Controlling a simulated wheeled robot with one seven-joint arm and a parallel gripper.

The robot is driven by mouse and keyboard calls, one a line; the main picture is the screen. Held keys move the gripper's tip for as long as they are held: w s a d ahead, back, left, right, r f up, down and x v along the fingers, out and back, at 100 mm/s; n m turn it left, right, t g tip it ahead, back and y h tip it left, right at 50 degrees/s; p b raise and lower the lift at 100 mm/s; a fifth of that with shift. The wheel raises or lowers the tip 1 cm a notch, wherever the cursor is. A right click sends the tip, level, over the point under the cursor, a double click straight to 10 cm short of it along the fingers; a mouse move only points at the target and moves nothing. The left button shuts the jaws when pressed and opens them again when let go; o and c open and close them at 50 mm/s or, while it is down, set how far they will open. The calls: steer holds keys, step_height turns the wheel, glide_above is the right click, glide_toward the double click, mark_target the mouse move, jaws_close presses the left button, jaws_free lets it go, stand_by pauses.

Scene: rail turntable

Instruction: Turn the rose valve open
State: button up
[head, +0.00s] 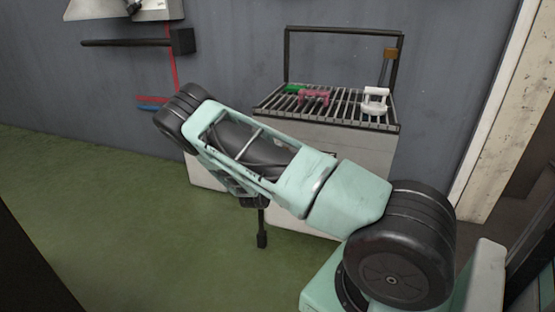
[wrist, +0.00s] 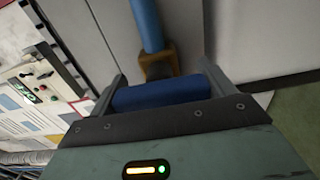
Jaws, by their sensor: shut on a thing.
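My gripper (wrist: 161,88) is shut on a thick blue bar (wrist: 162,94) that lies crosswise between its two fingers in the wrist view. Just beyond the bar is a yellow-brown fitting (wrist: 158,66), with a blue pipe (wrist: 146,24) rising from it; whether the bar joins the fitting is hidden. No rose-coloured valve shows clearly. A rose-pink bracket-shaped piece (head: 314,97) lies on the slatted top of a cabinet in the head view, and I cannot tell whether it is a valve part. My arm hides the gripper in the head view.
The pale cabinet (head: 383,152) has a slatted top, also bearing a green piece (head: 295,88) and a white piece (head: 375,100), with a dark frame behind. A black bar (head: 125,43) juts along the wall at upper left. A control panel (wrist: 35,82) stands left. Green floor (head: 90,200) is open.

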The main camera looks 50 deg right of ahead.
steer(key=shift+s+f, duration=0.1)
stand_by(0.4)
steer(key=o, duration=0.9)
steer(key=shift+a, duration=0.15)
steer(key=p+v, duration=0.2)
steer(key=v, duration=1.5)
steer(key=shift+a, duration=0.1)
